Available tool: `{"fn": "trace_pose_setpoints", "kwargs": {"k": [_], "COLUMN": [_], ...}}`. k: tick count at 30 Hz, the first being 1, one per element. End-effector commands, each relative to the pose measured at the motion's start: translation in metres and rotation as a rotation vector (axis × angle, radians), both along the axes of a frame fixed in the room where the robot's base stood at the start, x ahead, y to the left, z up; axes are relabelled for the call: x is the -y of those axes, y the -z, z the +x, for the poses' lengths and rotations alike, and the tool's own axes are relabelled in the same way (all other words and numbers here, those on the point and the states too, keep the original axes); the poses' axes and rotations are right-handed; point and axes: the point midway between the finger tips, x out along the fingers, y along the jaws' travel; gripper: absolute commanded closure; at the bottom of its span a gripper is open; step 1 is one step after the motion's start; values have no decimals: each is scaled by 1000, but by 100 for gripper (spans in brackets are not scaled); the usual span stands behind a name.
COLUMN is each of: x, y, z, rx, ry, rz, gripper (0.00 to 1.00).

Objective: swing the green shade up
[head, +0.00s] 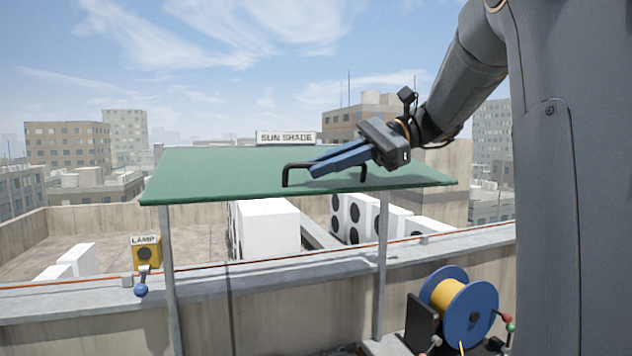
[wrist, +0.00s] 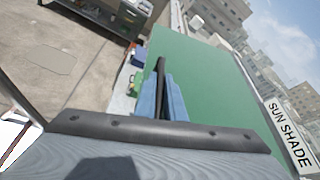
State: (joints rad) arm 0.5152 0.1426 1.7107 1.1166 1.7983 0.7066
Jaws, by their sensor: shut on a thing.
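The green shade (head: 225,170) is a flat panel on two grey posts, seen nearly edge-on and tilted a little toward me in the head view. It fills the middle of the wrist view (wrist: 215,85). A black bar handle (head: 285,176) stands on its near edge. My gripper (head: 318,168) reaches in from the right with blue fingers shut on the handle. In the wrist view the fingers close around the dark bar (wrist: 160,75). The part of the handle between the fingers is hidden.
A "SUN SHADE" sign (head: 286,138) stands behind the panel. A yellow lamp box (head: 146,252) with a blue-knobbed lever (head: 141,289) is at left. A blue reel with yellow cable (head: 467,308) is at lower right. White condensers (head: 268,230) stand beyond the parapet (head: 275,292).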

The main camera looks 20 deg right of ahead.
Motion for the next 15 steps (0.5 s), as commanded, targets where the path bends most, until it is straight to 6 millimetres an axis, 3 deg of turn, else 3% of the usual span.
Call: {"fn": "trace_pose_setpoints", "kwargs": {"k": [14,15], "x": [1,1], "y": [-7,-7], "z": [0,0], "rx": [5,5], "ry": [2,2], "rz": [0,0], "gripper": [100,89]}}
